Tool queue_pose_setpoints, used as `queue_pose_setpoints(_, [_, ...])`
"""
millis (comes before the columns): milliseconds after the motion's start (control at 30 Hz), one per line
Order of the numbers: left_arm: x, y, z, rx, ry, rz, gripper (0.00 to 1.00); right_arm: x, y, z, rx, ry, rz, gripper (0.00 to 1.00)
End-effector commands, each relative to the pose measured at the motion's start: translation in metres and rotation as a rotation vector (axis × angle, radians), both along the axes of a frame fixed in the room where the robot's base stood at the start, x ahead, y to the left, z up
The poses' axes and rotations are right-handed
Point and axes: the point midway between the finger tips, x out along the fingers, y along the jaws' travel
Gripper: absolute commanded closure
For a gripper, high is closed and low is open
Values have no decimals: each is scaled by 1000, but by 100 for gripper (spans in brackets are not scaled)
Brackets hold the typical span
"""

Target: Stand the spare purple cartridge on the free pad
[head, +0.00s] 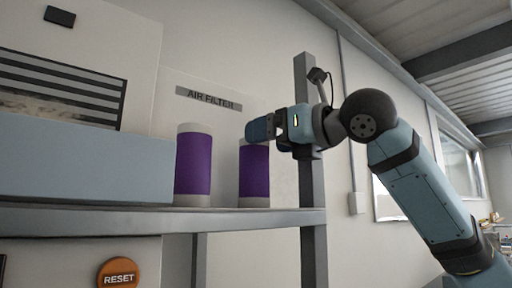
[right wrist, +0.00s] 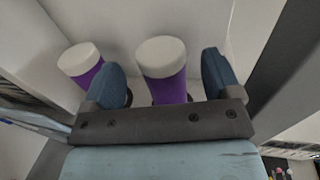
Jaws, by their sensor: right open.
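Two purple cartridges with pale caps stand upright side by side on a grey shelf under the AIR FILTER sign. The left cartridge (head: 193,165) also shows in the right wrist view (right wrist: 84,67). The right cartridge (head: 254,172) has its top partly hidden by my right gripper (head: 260,129) in the head view. In the right wrist view, my right gripper (right wrist: 165,85) is open, with one blue finger on each side of the right cartridge (right wrist: 165,72). I cannot tell whether the fingers touch it. My left gripper is not in view. No free pad can be made out.
The shelf (head: 280,219) runs along the wall, with a grey post (head: 306,180) at its right end. A blue-grey panel (head: 85,165) stands left of the cartridges. An orange RESET button (head: 118,273) is below the shelf.

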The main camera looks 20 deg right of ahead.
Motion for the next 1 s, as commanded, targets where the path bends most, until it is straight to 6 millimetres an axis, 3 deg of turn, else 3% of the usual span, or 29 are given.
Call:
queue_pose_setpoints(200, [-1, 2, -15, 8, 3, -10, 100, -40, -25, -2, 1, -3, -2, 17])
queue_pose_setpoints(400, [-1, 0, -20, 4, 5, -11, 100, -60, -37, -1, 0, -1, -2, 17])
queue_pose_setpoints(1000, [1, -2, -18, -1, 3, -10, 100, -64, -39, 0, 0, 0, 0, 17])
